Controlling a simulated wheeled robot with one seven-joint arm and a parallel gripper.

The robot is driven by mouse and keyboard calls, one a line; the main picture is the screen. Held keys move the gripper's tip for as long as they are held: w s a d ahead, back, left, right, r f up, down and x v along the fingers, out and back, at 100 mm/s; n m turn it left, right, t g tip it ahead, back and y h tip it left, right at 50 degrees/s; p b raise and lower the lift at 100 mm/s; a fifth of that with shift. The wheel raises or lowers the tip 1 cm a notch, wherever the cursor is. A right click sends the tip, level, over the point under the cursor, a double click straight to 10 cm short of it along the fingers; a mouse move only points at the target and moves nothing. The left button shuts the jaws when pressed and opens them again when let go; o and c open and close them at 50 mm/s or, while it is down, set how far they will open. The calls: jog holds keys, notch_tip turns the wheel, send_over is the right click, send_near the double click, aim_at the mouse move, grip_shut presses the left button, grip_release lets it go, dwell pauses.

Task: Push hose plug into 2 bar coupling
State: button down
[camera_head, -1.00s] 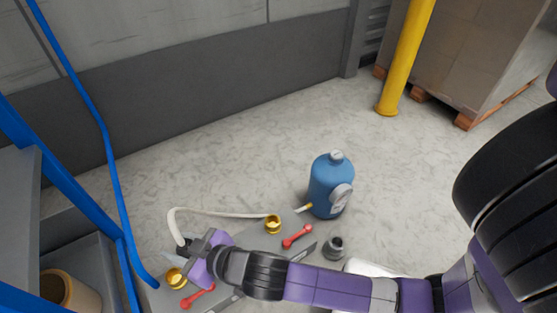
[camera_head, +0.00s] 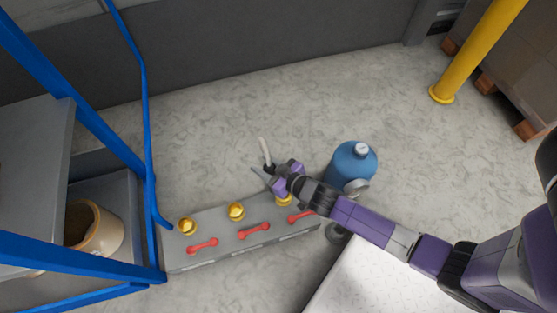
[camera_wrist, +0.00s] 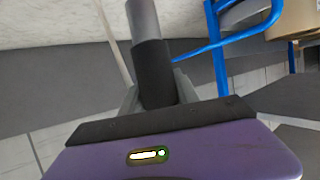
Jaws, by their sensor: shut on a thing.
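A low grey block (camera_head: 215,256) on the floor carries three gold couplings in a row: left (camera_head: 187,227), middle (camera_head: 235,211) and right (camera_head: 284,200). No pressure marking is legible, so I cannot tell which is 2 bar. My gripper (camera_head: 266,176) is shut on the hose plug's black sleeve (camera_head: 268,167), behind the right coupling, which it partly hides. In the wrist view the black sleeve (camera_wrist: 154,72) sits between the fingers, with a grey cylindrical part (camera_wrist: 143,20) beyond it. A short pale length of hose (camera_head: 264,149) rises from the sleeve.
Red handles (camera_head: 253,231) lie along the block's front. A blue bottle (camera_head: 352,162) stands close right of my gripper. A blue-framed shelf (camera_head: 85,132) with a beige pot (camera_head: 105,235) is at left. Floor behind the block is clear.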

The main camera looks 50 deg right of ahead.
jog(key=shift+s+d+f+b, duration=0.55)
jog(key=shift+f+b, duration=1)
jog(key=shift+f, duration=0.8)
jog(key=shift+s+d+f+b, duration=0.3)
jog(key=shift+s+f+b, duration=0.35)
jog(key=shift+f+b, duration=1.25)
jog(key=shift+s+d+f+b, duration=0.55)
jog(key=shift+f+b, duration=0.6)
jog(key=shift+f, duration=1.6)
jog(key=shift+f+b, duration=0.3)
jog(key=shift+f, duration=0.1)
jog(key=c, duration=0.8)
grip_release()
jog(key=shift+c, duration=0.2)
jog(key=shift+s, duration=0.1)
